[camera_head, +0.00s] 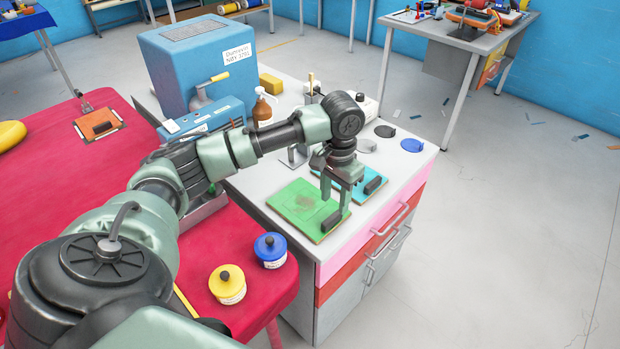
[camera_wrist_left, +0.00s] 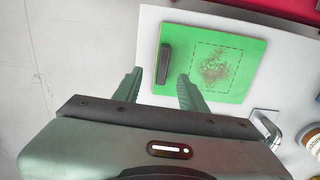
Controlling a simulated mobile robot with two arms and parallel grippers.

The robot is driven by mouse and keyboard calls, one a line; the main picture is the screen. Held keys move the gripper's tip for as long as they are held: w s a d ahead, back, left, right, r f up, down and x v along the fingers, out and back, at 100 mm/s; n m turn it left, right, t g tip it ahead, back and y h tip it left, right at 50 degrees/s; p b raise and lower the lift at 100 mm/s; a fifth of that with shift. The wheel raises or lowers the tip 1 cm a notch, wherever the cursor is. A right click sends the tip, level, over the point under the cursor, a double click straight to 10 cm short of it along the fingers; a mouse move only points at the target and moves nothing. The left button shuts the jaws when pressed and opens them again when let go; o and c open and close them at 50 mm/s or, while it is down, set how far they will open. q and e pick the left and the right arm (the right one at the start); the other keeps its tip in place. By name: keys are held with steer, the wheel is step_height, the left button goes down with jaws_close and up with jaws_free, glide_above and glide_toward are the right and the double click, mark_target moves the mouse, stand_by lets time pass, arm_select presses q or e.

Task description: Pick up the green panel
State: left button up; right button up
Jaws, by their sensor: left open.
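The green panel (camera_head: 296,205) lies flat on the white top of a drawer cabinet, near its front left corner. It has a dark block handle (camera_head: 331,221) near one edge and a brown stain inside a dashed outline. My left gripper (camera_head: 334,200) points down over the panel's handle side. In the left wrist view the panel (camera_wrist_left: 228,50) lies beyond the fingertips, and its black handle (camera_wrist_left: 163,64) stands between the lines of the two open fingers (camera_wrist_left: 160,78). The fingers hold nothing. I cannot tell exactly how far above the panel they are. My right gripper is not in view.
A teal panel (camera_head: 372,178) with a dark handle lies close behind the green one. Round discs (camera_head: 412,145), a brown pump bottle (camera_head: 262,108) and a blue machine (camera_head: 195,55) stand farther back. Blue (camera_head: 270,248) and yellow (camera_head: 227,283) tins stand on the red table (camera_head: 205,255).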

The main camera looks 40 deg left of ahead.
mark_target(332, 217)
arm_select(q)
steer(key=shift+w+a+r, duration=0.1)
steer(key=shift+a+r, duration=0.25)
steer(key=shift+a, duration=0.1)
step_height(332, 217, down, 8)
steer(key=shift+d+r+p, duration=0.15)
steer(key=shift+r+p, duration=0.1)
steer(key=shift+p, duration=0.5)
jaws_close()
